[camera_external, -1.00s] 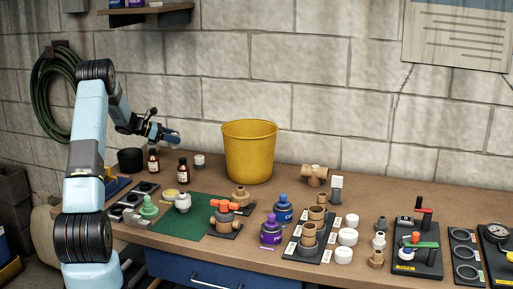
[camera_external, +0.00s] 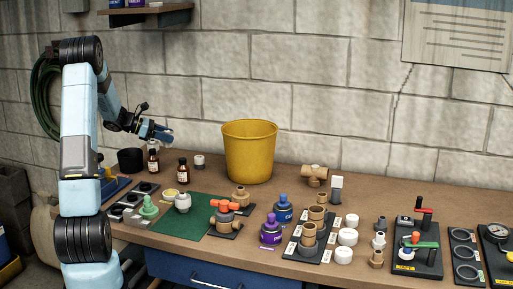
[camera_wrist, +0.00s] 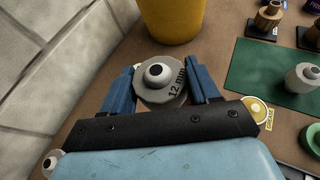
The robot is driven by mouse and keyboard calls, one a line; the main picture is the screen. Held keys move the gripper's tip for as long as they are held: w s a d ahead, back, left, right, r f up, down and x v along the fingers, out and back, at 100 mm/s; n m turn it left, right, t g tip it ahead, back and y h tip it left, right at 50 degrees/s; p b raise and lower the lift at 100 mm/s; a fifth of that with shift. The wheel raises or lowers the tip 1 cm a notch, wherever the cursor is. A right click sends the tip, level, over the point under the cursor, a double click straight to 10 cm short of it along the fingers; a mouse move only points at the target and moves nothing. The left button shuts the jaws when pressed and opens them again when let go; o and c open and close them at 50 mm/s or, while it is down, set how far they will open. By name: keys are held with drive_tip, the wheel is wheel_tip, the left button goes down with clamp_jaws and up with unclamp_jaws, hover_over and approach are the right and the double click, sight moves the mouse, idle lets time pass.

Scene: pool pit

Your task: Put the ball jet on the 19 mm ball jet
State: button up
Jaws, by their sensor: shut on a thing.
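My gripper (camera_external: 163,134) is at the left in the external view, raised above the back of the bench. In the wrist view its two blue fingers (camera_wrist: 164,84) are shut on a grey, round ball jet (camera_wrist: 175,98) marked "12 mm", with a white ball that has a dark centre. In the external view the held ball jet is too small to make out clearly. A small white and dark piece (camera_external: 199,161) stands on the bench left of the yellow bucket. A pale grey fitting (camera_external: 183,203) stands on the green mat. I cannot read 19 mm on either piece.
The yellow bucket (camera_external: 249,152) stands against the wall to the right of my gripper. Brown bottles (camera_external: 183,168) stand below it.

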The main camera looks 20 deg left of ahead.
drive_tip(key=s+d+m+g+h, duration=0.1)
drive_tip(key=s+d+m+g, duration=0.2)
drive_tip(key=s+d, duration=0.75)
drive_tip(key=m+g, duration=0.2)
drive_tip(key=g, duration=0.1)
hover_over(181, 196)
drive_tip(key=shift+w+r+h, duration=0.1)
drive_tip(key=shift+r+h, duration=0.2)
drive_tip(key=shift+h, duration=0.1)
drive_tip(key=shift+f, duration=3.85)
drive_tip(key=o, duration=1)
drive_tip(key=shift+o, duration=0.2)
